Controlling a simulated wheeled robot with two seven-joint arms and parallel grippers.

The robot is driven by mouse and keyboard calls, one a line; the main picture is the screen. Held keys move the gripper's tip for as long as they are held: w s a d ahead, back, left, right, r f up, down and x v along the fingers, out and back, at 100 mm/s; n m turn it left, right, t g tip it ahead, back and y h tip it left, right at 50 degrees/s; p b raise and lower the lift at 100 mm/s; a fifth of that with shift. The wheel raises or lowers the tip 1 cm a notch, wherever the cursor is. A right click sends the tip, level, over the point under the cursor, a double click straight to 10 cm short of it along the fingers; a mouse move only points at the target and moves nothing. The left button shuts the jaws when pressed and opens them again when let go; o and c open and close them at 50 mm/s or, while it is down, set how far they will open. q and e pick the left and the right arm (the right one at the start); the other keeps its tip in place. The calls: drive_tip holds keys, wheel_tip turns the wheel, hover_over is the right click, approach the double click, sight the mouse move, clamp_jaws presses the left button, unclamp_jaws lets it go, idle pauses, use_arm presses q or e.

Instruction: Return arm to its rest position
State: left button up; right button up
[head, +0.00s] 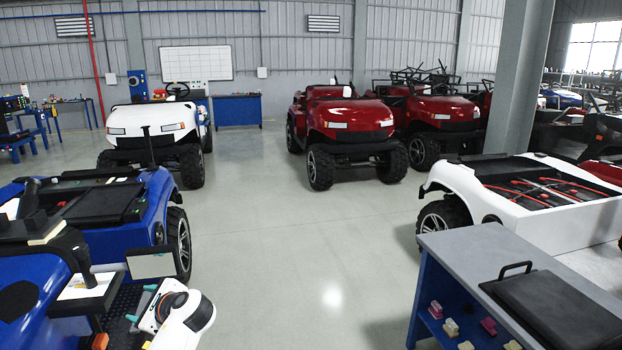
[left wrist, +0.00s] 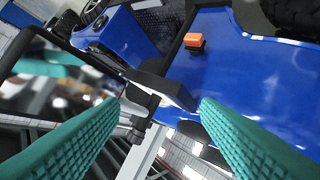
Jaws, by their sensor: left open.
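My left gripper (head: 138,307) is at the lower left of the head view, its teal fingers pointing left toward the blue vehicle (head: 172,215). My white forearm comes in behind it from the bottom edge. In the left wrist view the two teal fingers stand wide apart, open, with the gap (left wrist: 160,102) between their tips. No object is clearly held. A black bar (left wrist: 165,85) shows beyond the fingertips; I cannot tell whether they touch it. Blue body panels (left wrist: 240,70) lie behind, with an orange block (left wrist: 195,41) on them. My right gripper is not in view.
A grey-topped workbench (head: 470,245) with a black case (head: 555,308) stands at the lower right. A white vehicle (head: 545,225) is behind it. Another white vehicle (head: 150,130) and red vehicles (head: 343,125) stand further back. The middle floor (head: 300,250) is clear.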

use_arm(q)
drive_tip(key=s+d+f+n+g+h, duration=0.1)
drive_tip(key=s+d+f+n+h, duration=0.3)
drive_tip(key=s+f, duration=0.45)
drive_tip(key=s+d+f+n+h, duration=0.3)
drive_tip(key=s+d+f, duration=0.2)
drive_tip(key=s+f, duration=0.3)
drive_tip(key=s+d+r+n+g+h, duration=0.1)
drive_tip(key=s+d+n+h, duration=0.3)
drive_tip(key=s, duration=0.7)
drive_tip(key=s+d+n+g+h, duration=0.1)
drive_tip(key=s+d+n, duration=0.3)
drive_tip(key=s, duration=0.8)
wheel_tip(320, 180, down, 26)
drive_tip(key=g, duration=0.1)
drive_tip(key=s+a+f, duration=0.1)
drive_tip(key=s+f, duration=0.7)
drive_tip(key=s+a+f+g, duration=0.1)
drive_tip(key=s+a+f, duration=0.1)
drive_tip(key=s+f, duration=0.6)
drive_tip(key=shift+s+a+n, duration=0.25)
drive_tip(key=shift+s+n, duration=0.05)
drive_tip(key=shift+s, duration=0.25)
